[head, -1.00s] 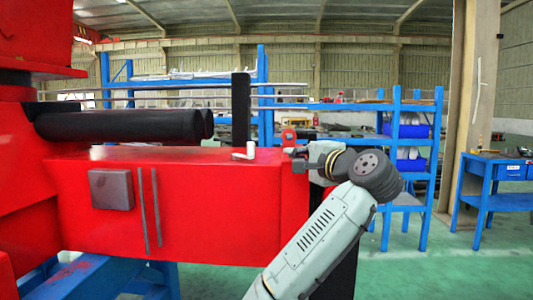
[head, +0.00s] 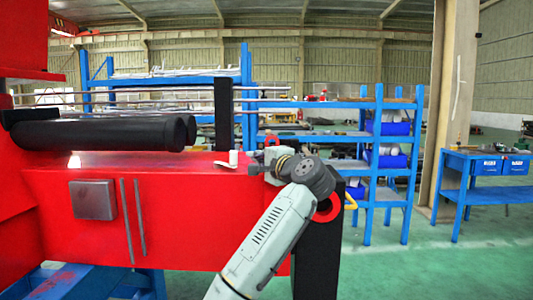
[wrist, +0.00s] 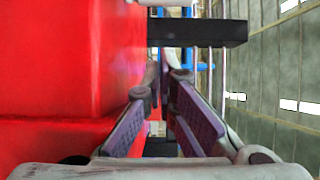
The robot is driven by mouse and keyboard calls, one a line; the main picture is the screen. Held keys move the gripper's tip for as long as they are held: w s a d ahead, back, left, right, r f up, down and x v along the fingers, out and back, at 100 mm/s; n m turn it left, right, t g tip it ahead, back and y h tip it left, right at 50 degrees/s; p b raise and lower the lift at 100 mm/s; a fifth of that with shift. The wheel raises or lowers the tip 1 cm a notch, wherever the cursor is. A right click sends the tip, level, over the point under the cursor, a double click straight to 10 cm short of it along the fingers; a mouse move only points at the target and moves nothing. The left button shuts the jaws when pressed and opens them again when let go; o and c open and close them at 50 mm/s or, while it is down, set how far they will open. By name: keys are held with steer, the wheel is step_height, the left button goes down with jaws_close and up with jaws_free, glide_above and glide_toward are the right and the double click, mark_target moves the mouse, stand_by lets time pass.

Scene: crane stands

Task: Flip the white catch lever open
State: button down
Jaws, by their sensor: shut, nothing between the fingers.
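The white catch lever (head: 232,157) is a small bent piece on top of the red beam (head: 190,215), near its right end, in the head view. A short upright part and a low part to its left show. My gripper (head: 246,168) is just right of the lever, low over the beam's top. Its dark fingers point left, and I cannot tell whether they touch the lever. In the wrist view my gripper (wrist: 161,75) has its fingertips together with nothing held. I cannot make out the lever clearly in the wrist view.
A black post (head: 223,115) rises behind the lever; it also crosses the wrist view (wrist: 197,32). Black cylinders (head: 100,134) lie along the beam's left part. Blue shelving (head: 366,170) and a blue bench (head: 468,190) stand farther right. Open green floor lies between.

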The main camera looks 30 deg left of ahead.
steer(key=shift+s+a+r, duration=0.15)
steer(key=shift+s, duration=1.05)
steer(key=shift+s+p, duration=0.35)
steer(key=shift+s, duration=0.05)
steer(key=shift+s+f, duration=0.1)
steer(key=shift+f, duration=0.1)
steer(key=shift+s+m+t, duration=0.25)
steer(key=shift+m+t, duration=0.05)
steer(key=shift+t, duration=0.1)
